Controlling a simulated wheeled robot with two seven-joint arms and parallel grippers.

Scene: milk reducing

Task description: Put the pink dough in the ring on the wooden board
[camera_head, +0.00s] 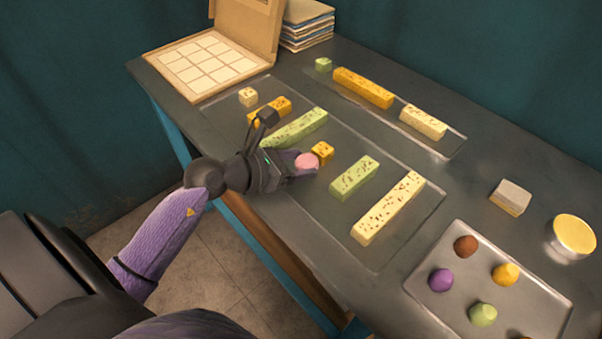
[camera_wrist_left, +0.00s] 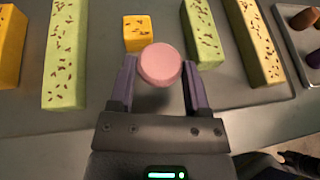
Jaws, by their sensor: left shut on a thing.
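The pink dough (camera_head: 306,161) is a small rounded lump. My left gripper (camera_head: 299,166) is shut on it and holds it over the front tray, beside a small orange cube. In the left wrist view the dough (camera_wrist_left: 160,65) sits between the tips of the left gripper's two fingers (camera_wrist_left: 157,80). A wooden board (camera_head: 265,78) with a grid of pale squares lies at the far left of the table, with an upright wooden part behind it. I cannot make out a ring on it. My right gripper is not in view.
The front tray (camera_head: 378,262) holds speckled green, yellow and orange bars around my left gripper. A rear tray (camera_head: 455,143) holds more bars. A tray of coloured dough lumps (camera_head: 462,326), a round gold-topped tin (camera_head: 574,236) and a small block (camera_head: 510,196) stand at the right.

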